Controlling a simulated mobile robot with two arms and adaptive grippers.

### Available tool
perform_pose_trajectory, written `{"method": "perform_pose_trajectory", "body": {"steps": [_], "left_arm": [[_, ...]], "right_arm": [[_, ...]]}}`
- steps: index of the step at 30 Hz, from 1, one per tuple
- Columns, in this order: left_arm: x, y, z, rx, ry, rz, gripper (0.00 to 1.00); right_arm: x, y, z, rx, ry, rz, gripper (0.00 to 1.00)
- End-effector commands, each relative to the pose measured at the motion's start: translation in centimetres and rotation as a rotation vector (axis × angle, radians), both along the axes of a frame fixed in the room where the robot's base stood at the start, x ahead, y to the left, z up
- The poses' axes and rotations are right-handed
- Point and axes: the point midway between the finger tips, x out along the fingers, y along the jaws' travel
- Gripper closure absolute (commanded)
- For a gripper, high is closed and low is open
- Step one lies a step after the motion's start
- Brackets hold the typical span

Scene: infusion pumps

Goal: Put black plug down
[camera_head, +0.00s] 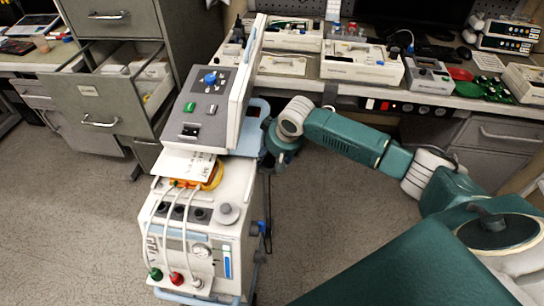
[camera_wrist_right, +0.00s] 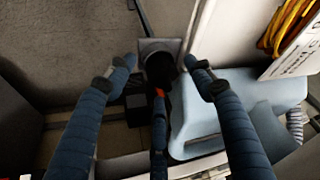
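My right gripper (camera_wrist_right: 160,75) is open in the right wrist view, its two outer blue fingers spread well apart. Between and beyond the fingertips is a dark rounded thing (camera_wrist_right: 158,68) against a grey square plate (camera_wrist_right: 160,46). It may be the black plug, but I cannot tell for sure. A small orange-red spot shows just below it. No finger visibly closes on it. In the head view my right arm reaches behind the wheeled pump machine (camera_head: 238,185), which hides the fingers. My left gripper is not in view.
A light blue part (camera_wrist_right: 195,120) of the machine lies close to the right finger. White hoses hang on the machine's front. The workbench (camera_head: 305,85) behind carries several devices. A filing cabinet (camera_head: 110,20) with open drawers stands at left. Floor is clear at lower left.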

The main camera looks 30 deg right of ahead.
Motion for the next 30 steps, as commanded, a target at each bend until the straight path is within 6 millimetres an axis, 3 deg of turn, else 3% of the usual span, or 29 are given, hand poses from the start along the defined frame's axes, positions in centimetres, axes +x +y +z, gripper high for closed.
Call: {"method": "perform_pose_trajectory", "body": {"steps": [7,21,30], "left_arm": [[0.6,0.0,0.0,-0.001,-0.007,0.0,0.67],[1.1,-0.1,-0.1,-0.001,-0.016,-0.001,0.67],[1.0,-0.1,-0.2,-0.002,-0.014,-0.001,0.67]], "right_arm": [[-0.4,-0.1,1.6,0.0,-0.003,0.0,0.47],[-4.0,-0.5,10.0,0.0,-0.003,0.0,0.47],[-4.7,-0.5,11.4,0.0,0.0,0.0,0.47]]}}
